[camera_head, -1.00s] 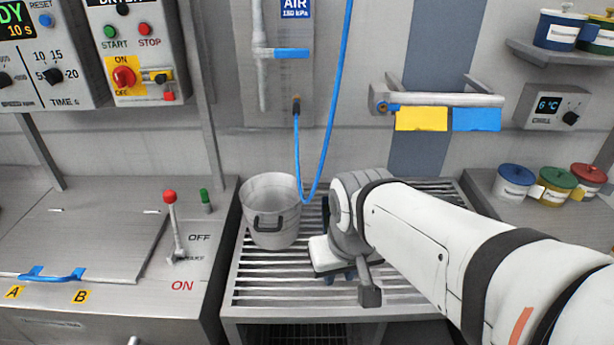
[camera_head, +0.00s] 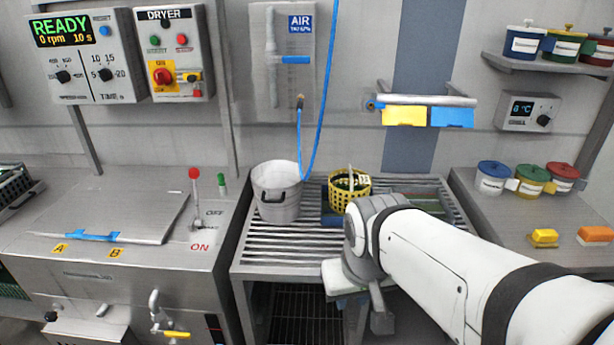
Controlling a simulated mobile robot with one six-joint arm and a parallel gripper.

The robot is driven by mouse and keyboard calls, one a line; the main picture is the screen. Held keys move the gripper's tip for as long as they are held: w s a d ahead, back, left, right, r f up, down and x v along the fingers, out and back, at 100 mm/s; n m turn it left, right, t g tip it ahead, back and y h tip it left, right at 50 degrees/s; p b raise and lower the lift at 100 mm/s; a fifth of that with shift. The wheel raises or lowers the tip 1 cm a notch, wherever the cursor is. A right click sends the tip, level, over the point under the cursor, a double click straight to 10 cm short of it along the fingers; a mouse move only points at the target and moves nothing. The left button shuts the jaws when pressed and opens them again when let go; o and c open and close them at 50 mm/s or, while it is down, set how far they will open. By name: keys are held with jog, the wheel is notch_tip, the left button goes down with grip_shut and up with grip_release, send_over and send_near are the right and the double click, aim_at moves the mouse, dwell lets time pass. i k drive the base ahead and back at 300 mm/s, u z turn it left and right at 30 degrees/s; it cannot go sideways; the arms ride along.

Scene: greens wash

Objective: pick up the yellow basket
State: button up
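The yellow basket (camera_head: 348,191) is a small round basket with open-work sides, standing on the slatted metal rack. Dark green contents show inside it and a thin pale handle rises above its rim. My gripper (camera_head: 362,302) hangs at the front of the rack, nearer the camera than the basket and apart from it in the picture. My wrist is just in front of the basket's lower right. The fingertips are not clear, so I cannot tell whether they are open or shut.
A grey metal pot (camera_head: 276,194) stands just left of the basket, with a blue air hose (camera_head: 321,110) hanging between them. A blue flat thing (camera_head: 335,220) lies partly hidden by the basket. A red-knobbed lever (camera_head: 195,190) is at left. Lidded jars (camera_head: 532,179) stand on the right counter.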

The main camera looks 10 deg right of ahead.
aim_at(340, 197)
jog(key=z, duration=0.15)
jog(key=i, duration=0.9)
jog(key=u, duration=0.05)
